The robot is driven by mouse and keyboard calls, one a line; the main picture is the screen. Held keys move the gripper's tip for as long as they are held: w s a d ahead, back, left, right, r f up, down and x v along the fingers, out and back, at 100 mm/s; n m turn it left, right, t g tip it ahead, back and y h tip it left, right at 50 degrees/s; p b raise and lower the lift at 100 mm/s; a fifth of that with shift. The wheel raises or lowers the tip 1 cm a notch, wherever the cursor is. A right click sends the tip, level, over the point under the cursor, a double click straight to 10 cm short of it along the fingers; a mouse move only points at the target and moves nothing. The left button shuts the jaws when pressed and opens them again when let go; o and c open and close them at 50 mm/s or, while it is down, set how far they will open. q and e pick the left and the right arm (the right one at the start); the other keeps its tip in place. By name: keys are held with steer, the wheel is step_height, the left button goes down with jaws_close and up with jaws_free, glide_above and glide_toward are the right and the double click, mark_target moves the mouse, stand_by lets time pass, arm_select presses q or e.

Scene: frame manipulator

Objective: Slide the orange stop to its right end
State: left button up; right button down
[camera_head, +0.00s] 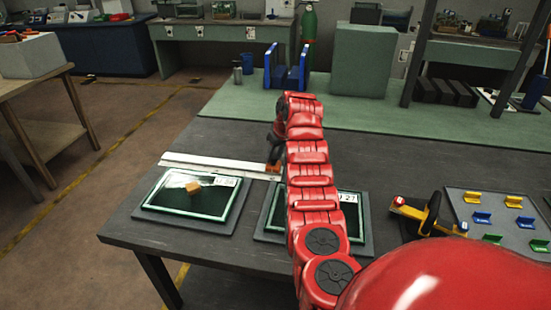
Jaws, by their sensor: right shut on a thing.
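The orange stop (273,168) shows as a small patch on the white rail (215,165), right beside my red right arm. The rail lies across the dark table, behind two green-bordered panels. My right gripper (274,160) is dark, points down at the stop and is shut on it. My forearm hides the rail to the right of the stop, so I cannot see its right end or how far the stop is from it. My left gripper is not in view.
An orange block (193,187) sits on the left panel (165,194). The right panel (272,222) is partly behind my arm. A yellow-and-black clamp (430,214) and a grey board (480,196) with coloured pieces lie at right. Blue uprights (270,66) stand behind.

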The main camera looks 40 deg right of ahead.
steer(key=shift+s+d, duration=0.15)
steer(key=shift+d, duration=0.05)
steer(key=c, duration=0.9)
jaws_free()
steer(key=o, duration=0.4)
steer(key=shift+s+d, duration=0.15)
steer(key=shift+o, duration=0.2)
steer(key=shift+r, duration=0.1)
